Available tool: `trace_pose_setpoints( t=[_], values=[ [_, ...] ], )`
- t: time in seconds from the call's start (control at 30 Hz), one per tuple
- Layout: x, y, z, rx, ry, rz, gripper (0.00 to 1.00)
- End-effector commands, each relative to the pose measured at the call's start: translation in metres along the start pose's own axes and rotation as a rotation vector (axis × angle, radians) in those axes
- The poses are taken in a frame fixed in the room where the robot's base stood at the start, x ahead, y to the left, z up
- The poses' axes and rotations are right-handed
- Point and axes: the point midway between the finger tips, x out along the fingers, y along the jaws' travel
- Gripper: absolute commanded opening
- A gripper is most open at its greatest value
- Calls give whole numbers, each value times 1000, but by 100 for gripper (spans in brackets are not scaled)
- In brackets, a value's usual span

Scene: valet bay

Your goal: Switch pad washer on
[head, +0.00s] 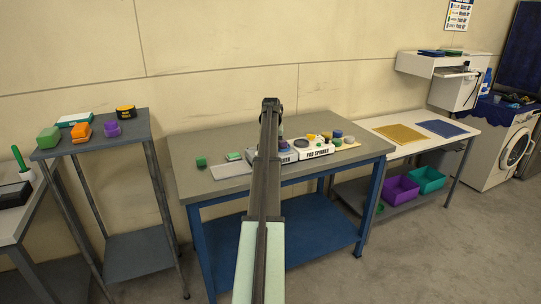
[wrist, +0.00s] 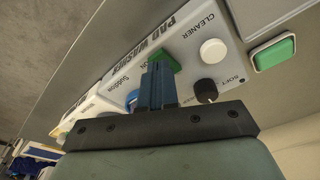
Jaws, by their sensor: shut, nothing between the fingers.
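The pad washer (wrist: 188,38) is a white panel box marked PAD WASHER and CLEANER in the wrist view. It carries a green button (wrist: 168,60) with lettering beside it that looks like ON, a blue button (wrist: 131,97), a white knob (wrist: 213,50) and a black knob (wrist: 205,90). My gripper (wrist: 157,68) is shut and empty, its fingertips over the near part of the green button. I cannot tell whether they touch it. In the head view my arm hides most of the washer (head: 288,157) and the gripper's tips.
A second white box marked PAD SPINNER (head: 316,153) stands right of the washer on the grey-topped table (head: 210,147). Round coloured items crowd behind it. A shelf stand (head: 90,142) with coloured blocks stands farther left.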

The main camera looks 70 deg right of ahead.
Motion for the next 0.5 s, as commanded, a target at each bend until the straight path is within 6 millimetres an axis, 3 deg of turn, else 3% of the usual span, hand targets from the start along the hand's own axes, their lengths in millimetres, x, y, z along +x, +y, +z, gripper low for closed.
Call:
trace_pose_setpoints(
  t=[0.5],
  values=[
    [7, 0, 1, 0, 0, 0, 0]
  ],
)
